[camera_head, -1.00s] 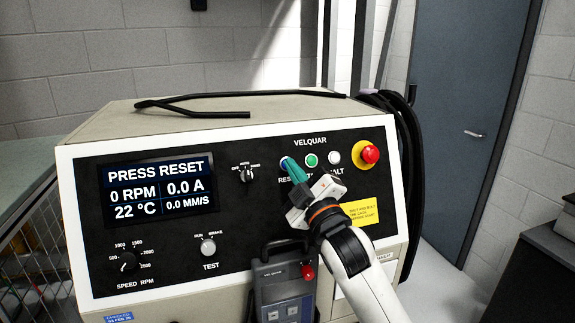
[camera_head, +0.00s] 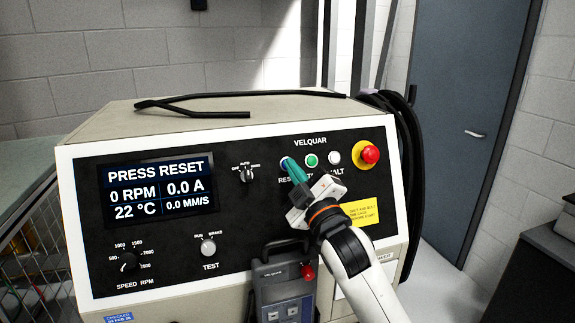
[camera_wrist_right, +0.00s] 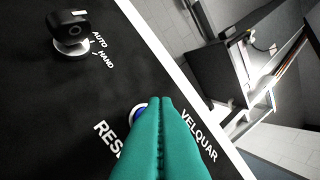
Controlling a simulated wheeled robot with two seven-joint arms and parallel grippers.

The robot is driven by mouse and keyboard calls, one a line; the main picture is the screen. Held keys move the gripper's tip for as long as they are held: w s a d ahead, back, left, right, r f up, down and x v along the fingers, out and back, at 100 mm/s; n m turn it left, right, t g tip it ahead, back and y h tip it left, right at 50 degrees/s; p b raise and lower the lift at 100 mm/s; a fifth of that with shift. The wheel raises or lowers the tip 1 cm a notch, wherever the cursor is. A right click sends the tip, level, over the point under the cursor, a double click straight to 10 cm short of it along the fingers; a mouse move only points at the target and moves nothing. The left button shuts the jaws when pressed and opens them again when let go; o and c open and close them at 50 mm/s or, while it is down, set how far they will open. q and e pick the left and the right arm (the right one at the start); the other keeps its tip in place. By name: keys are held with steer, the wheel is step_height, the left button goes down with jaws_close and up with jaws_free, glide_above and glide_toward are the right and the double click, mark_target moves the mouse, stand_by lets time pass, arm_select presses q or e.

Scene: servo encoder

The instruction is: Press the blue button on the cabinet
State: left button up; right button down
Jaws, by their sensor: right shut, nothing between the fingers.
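The beige cabinet (camera_head: 100,130) has a black front panel with a display reading "PRESS RESET". The blue button (camera_head: 284,160) is the leftmost of three in the row under "VELQUAR", above the partly covered "RESET" label. My right gripper (camera_head: 288,165) is shut and empty, its teal fingertips at the blue button and covering most of it. In the right wrist view the blue button (camera_wrist_right: 136,112) shows beside the closed fingertips (camera_wrist_right: 158,100). I cannot tell whether the tips touch or press it. My left gripper is not in view.
A green button (camera_head: 311,160), a white button (camera_head: 334,158) and a red mushroom knob (camera_head: 370,153) sit right of the blue button. A selector knob (camera_head: 246,174) is to its left. A handheld box (camera_head: 280,285) hangs below my right gripper.

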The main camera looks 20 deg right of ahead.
steer(key=shift+w, duration=0.25)
stand_by(0.4)
steer(key=shift+w+f, duration=0.15)
steer(key=shift+w, duration=0.05)
stand_by(0.5)
steer(key=shift+s+r+p, duration=0.2)
steer(key=shift+s+p, duration=0.2)
steer(key=shift+s, duration=0.05)
steer(key=s+r+p, duration=0.2)
steer(key=s+p, duration=0.1)
steer(key=s, duration=0.2)
steer(key=shift+s+r, duration=0.25)
